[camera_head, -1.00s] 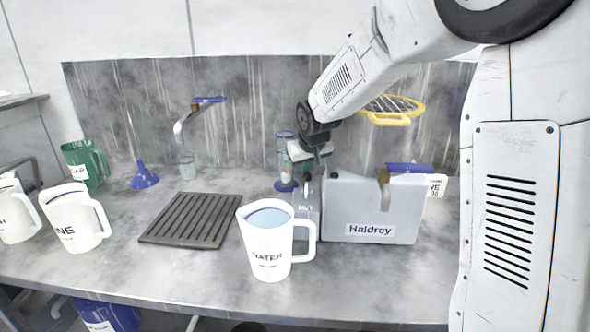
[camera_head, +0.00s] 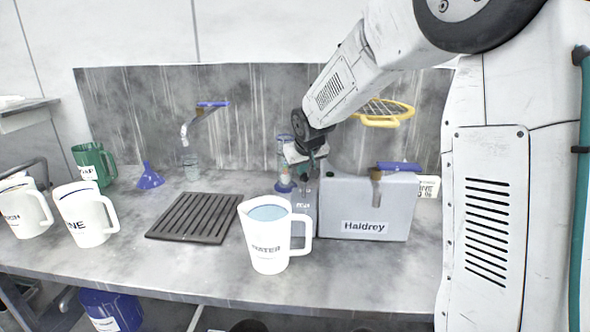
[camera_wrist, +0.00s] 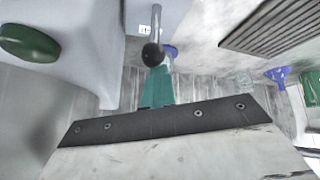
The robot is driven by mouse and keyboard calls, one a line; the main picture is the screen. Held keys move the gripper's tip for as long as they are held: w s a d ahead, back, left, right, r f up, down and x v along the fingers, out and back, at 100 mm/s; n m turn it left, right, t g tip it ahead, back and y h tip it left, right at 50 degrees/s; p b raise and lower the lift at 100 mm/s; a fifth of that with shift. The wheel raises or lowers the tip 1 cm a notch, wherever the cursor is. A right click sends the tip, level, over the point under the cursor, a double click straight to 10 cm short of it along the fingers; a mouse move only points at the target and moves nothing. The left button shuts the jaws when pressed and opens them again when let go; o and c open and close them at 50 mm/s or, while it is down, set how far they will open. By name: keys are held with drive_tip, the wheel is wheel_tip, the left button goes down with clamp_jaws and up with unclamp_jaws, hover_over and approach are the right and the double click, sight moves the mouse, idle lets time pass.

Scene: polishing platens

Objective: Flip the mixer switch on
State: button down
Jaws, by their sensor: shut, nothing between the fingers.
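A grey box labelled "Haldrey" (camera_head: 350,205) stands upright on the bench, right of centre; it seems to be the mixer. My gripper (camera_head: 304,178) points down just left of this box, its fingertips partly hidden in clutter. In the wrist view, my teal gripper (camera_wrist: 157,85) is shut and empty. A metal rod with a black ball end (camera_wrist: 153,54) shows right by the fingertips there; it may be the switch lever. I cannot tell whether the ball touches the fingers, or which way the switch is set.
A white WATER jug (camera_head: 268,253) stands in front of my gripper. A slotted black tray (camera_head: 195,218) lies to the left. A blue funnel (camera_head: 150,178), a green jug (camera_head: 92,165) and white jugs stand farther left. A yellow-rimmed rack (camera_head: 383,122) is above the box.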

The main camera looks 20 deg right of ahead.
drive_tip(key=shift+s+a+f, duration=0.2)
drive_tip(key=shift+s, duration=0.6)
drive_tip(key=shift+s+a, duration=0.5)
drive_tip(key=shift+s, duration=0.05)
drive_tip(key=shift+w, duration=0.2)
drive_tip(key=shift+w+d+f, duration=0.3)
drive_tip(key=shift+w+f, duration=0.1)
drive_tip(key=shift+w, duration=0.1)
